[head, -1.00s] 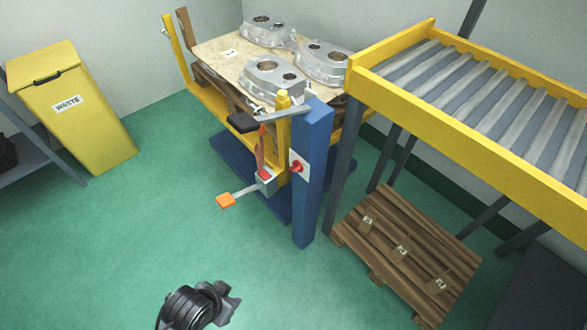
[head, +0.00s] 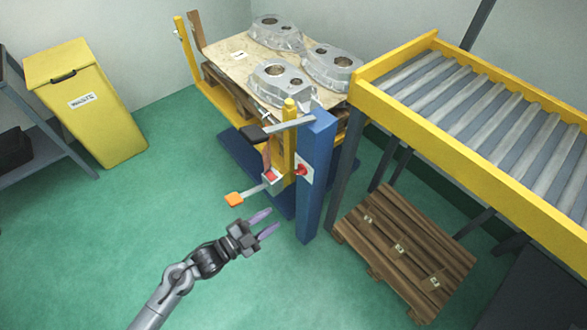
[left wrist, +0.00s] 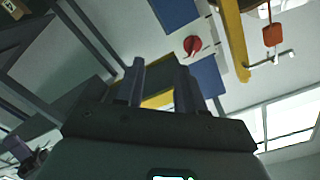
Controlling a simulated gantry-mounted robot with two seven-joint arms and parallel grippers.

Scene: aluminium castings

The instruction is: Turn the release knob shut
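The red release knob (head: 301,170) sits on a white plate on the blue post (head: 316,180), beside the yellow frame. It also shows in the left wrist view (left wrist: 193,45), above and beyond my fingertips. My left gripper (head: 271,222) is in front of the post, below and to the left of the knob in the head view. Its two fingers are apart with nothing between them, and it does not touch the knob. The knob's turned position is too small to read. My right gripper is not in view.
An orange-ended lever (head: 234,199) sticks out left of the post, close above my left gripper. Castings (head: 282,82) lie on a board behind. A roller conveyor (head: 455,100) and wooden pallet (head: 405,250) are at right. A yellow waste bin (head: 95,115) stands left. The green floor is open.

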